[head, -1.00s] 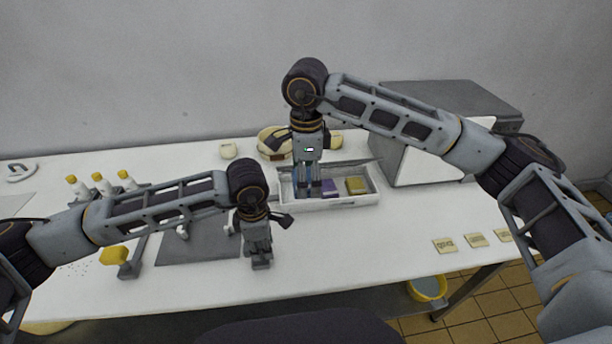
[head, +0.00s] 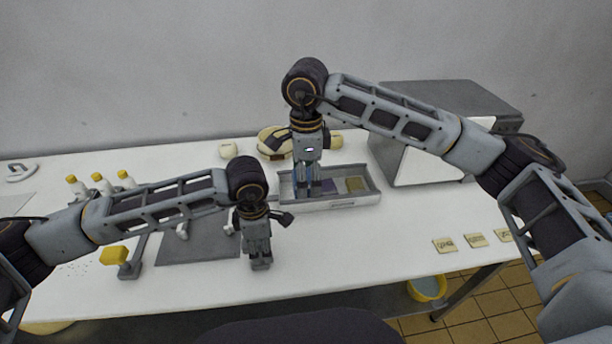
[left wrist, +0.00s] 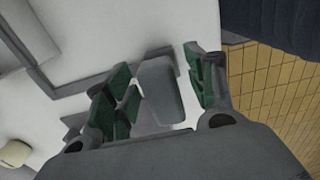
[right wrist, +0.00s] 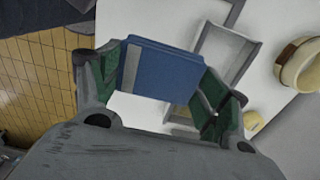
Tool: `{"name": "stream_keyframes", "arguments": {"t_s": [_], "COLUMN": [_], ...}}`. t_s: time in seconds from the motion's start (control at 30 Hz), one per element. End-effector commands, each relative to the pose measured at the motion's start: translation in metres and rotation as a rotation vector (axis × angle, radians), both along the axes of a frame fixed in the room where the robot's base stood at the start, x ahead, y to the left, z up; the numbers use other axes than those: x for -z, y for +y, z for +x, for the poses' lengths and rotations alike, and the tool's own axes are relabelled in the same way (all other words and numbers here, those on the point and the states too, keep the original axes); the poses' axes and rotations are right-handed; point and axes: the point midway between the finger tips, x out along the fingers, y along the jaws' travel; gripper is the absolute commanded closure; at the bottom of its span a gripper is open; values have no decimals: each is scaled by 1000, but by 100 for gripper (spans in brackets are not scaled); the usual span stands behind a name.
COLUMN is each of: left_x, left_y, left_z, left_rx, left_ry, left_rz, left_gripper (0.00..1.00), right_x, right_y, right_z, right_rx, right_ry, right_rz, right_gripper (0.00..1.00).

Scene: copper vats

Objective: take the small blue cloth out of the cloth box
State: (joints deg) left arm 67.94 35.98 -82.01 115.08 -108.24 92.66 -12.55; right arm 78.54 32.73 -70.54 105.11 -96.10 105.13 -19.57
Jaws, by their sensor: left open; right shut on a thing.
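The cloth box (head: 345,203) is a pale open tray at the middle of the table. My right gripper (head: 306,190) points down at the box's left part. In the right wrist view, my right gripper (right wrist: 158,88) is shut on a folded blue cloth (right wrist: 160,70), which spans between its green pads. In the head view that cloth is mostly hidden by the fingers, so its clearance from the box is unclear. My left gripper (head: 260,264) is open and empty, pointing down near the table's front edge.
A large grey-white machine (head: 440,130) stands right of the box. A round tan bowl (head: 273,142) is behind it. Several yellow-capped bottles (head: 101,183) stand left; a dark mat (head: 200,250) lies by my left arm. Labelled cards (head: 445,245) lie front right.

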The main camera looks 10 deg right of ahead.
Motion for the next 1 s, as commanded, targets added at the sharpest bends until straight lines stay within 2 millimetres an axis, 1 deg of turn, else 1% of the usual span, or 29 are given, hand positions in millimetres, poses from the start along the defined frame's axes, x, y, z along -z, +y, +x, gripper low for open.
{"name": "stream_keyframes", "arguments": {"t_s": [0.27, 0.7, 0.83, 1.0], "left_x": [-30, -94, -106, -113], "left_y": [0, 0, 0, 0], "left_z": [1, 1, 0, 0], "left_rx": [0, 1, 0, 0], "left_ry": [-3, -2, 0, 0], "left_rz": [-1, -2, -1, -1], "left_gripper": [45, 45, 45, 45], "right_x": [0, 0, 0, 0], "right_y": [0, 0, 0, 0], "right_z": [0, 0, 0, 0], "right_rx": [0, 0, 0, 0], "right_ry": [0, 0, 0, 0], "right_rz": [0, 0, 0, 0], "right_gripper": [48, 48, 48, 48]}}
